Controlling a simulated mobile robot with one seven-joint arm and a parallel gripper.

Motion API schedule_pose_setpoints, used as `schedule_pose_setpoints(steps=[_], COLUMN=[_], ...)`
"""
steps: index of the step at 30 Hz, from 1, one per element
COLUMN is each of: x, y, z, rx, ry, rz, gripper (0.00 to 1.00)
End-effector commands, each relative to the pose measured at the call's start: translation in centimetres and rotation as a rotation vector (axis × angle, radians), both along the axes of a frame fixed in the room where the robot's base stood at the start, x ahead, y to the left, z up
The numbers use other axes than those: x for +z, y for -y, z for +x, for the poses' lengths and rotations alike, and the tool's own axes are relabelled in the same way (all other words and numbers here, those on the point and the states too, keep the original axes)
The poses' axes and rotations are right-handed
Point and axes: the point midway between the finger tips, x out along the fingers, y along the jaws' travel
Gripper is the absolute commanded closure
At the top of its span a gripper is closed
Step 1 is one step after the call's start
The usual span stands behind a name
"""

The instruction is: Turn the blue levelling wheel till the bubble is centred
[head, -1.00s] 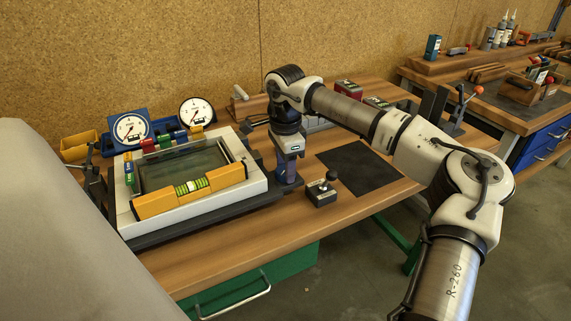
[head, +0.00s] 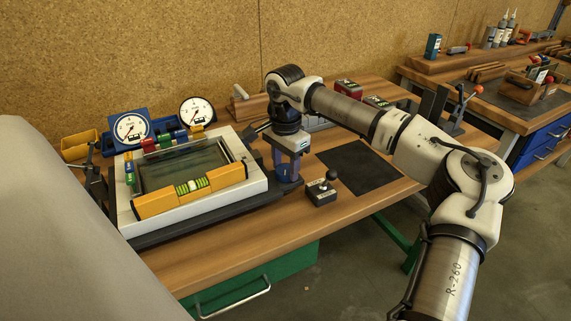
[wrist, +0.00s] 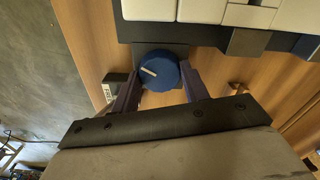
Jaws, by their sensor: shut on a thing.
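The blue levelling wheel (wrist: 158,66) has a pale line on its top, slanting in the wrist view. My gripper (wrist: 159,77) is shut on it, one dark finger on each side. In the head view my gripper (head: 287,178) points down at the right side of the white tilting frame (head: 258,187) and mostly hides the wheel. A yellow spirit level (head: 152,205) lies along the frame's front edge. Its green vial (head: 191,186) shows a paler bubble, too small to place exactly against the marks.
Two dial gauges (head: 131,129) (head: 197,112) stand behind the frame. A small box with a black joystick knob (head: 321,191) sits just right of my gripper. A dark mat (head: 358,165) lies farther right. Bare bench (head: 240,238) shows in front.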

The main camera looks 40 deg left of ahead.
Motion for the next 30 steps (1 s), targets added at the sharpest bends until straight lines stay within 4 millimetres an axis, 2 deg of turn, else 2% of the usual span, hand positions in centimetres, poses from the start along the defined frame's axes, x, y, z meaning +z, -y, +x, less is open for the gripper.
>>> schedule_pose_setpoints(steps=[5,6,10,18,22,26,30], x=[0.1,0.1,0.1,0.1,0.8,3.0,6.2], y=[-0.1,-0.1,0.0,0.0,0.0,-0.1,-0.1], z=[0.0,0.0,0.0,0.0,0.0,0.0,0.0], rx=[0.0,0.0,-0.001,-0.001,-0.002,-0.002,-0.001], ry=[0.0,0.0,0.0,0.0,0.002,0.003,0.003], rz=[0.002,0.002,0.001,0.0,0.001,0.002,0.004], gripper=[0.78,0.5,0.33,0.33,0.33,0.33,0.33])
